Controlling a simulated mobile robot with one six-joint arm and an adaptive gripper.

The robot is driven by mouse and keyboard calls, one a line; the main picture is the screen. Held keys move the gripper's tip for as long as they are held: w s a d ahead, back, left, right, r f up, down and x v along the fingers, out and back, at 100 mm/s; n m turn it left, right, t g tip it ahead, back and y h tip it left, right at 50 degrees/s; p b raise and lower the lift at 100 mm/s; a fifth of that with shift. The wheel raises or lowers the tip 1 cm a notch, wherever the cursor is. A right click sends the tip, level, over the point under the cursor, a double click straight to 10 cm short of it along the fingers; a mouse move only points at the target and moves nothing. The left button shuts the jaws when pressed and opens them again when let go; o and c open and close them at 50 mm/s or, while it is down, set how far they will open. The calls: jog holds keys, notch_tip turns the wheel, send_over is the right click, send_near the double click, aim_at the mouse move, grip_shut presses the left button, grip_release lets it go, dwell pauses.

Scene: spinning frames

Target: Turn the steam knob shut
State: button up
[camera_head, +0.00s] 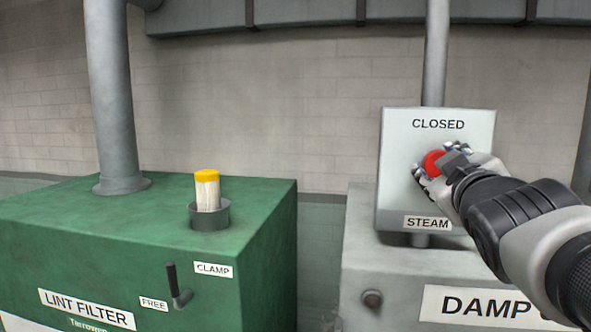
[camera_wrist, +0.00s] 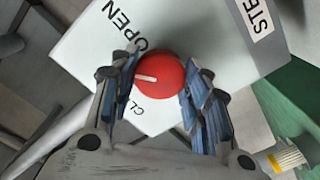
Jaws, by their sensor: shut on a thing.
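The red steam knob (camera_head: 432,161) sits on a pale grey panel (camera_head: 395,180) marked CLOSED at the top and STEAM at the bottom. In the wrist view the round knob (camera_wrist: 167,88) has a white pointer line aimed left, between the OPEN and CLOSED lettering. OPEN (camera_wrist: 127,25) shows only there; CLOSED is partly hidden behind a finger. My gripper (camera_head: 441,161) reaches in from the right and is shut on the knob. In the wrist view one finger of my gripper (camera_wrist: 157,80) lies on each side of it.
A grey cabinet (camera_head: 375,265) with a DAMP sign stands under the panel. At left is a green lint filter box (camera_head: 90,235) with a FREE/CLAMP lever (camera_head: 177,287) and a yellow-topped white cartridge (camera_head: 207,190) in a socket. Grey pipes rise behind both.

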jog(key=shift+n+b, duration=0.6)
jog(key=shift+n, duration=4.5)
jog(key=o, duration=1.1)
